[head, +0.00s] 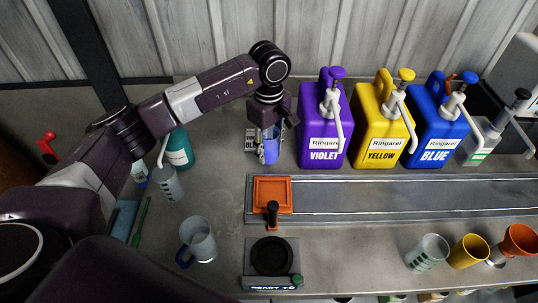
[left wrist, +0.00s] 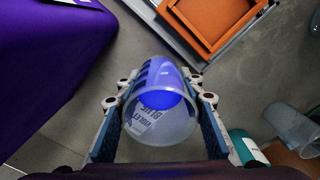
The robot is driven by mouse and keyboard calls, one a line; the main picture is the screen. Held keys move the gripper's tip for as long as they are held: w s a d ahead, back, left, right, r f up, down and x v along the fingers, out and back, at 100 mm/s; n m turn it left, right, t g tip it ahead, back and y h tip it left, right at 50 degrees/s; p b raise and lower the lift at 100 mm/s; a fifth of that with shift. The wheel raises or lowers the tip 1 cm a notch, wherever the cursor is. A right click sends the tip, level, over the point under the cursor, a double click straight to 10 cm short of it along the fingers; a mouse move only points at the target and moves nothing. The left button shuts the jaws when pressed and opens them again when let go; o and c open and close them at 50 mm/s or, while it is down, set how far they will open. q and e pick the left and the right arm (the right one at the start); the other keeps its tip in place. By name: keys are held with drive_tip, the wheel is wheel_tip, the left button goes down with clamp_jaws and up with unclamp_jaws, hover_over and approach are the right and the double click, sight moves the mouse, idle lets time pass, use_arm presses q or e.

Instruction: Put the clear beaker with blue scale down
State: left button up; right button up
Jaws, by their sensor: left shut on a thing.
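The clear beaker with blue scale (head: 270,150) is upright left of the violet jug, with blue-violet colour inside it. My left gripper (head: 271,122) is shut on it from above. In the left wrist view the beaker (left wrist: 160,120) sits between the two fingers, its open rim facing the camera and blue scale marks on its wall. A white card (head: 250,142) printed with black letters is beside and behind it, and its words show through the beaker in the wrist view. I cannot tell whether the beaker's base touches the bench. My right gripper is not in view.
Violet (head: 321,125), yellow (head: 381,125) and blue (head: 434,125) pump jugs stand close on the right. An orange tray (head: 272,192) sits on the rail (head: 400,195) in front. A blue-handled jug (head: 198,240) and a green-scaled beaker (head: 169,184) stand left.

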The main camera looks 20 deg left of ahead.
sight(269, 158)
use_arm(q)
wheel_tip(269, 158, down, 3)
drive_tip(key=shift+s+f+p, duration=0.1)
drive_tip(key=shift+f+p, duration=0.05)
drive_tip(key=shift+p, duration=0.45)
drive_tip(key=shift+f, duration=0.6)
drive_tip(key=o, duration=1.1)
drive_tip(key=shift+r, duration=0.1)
drive_tip(key=shift+r, duration=0.1)
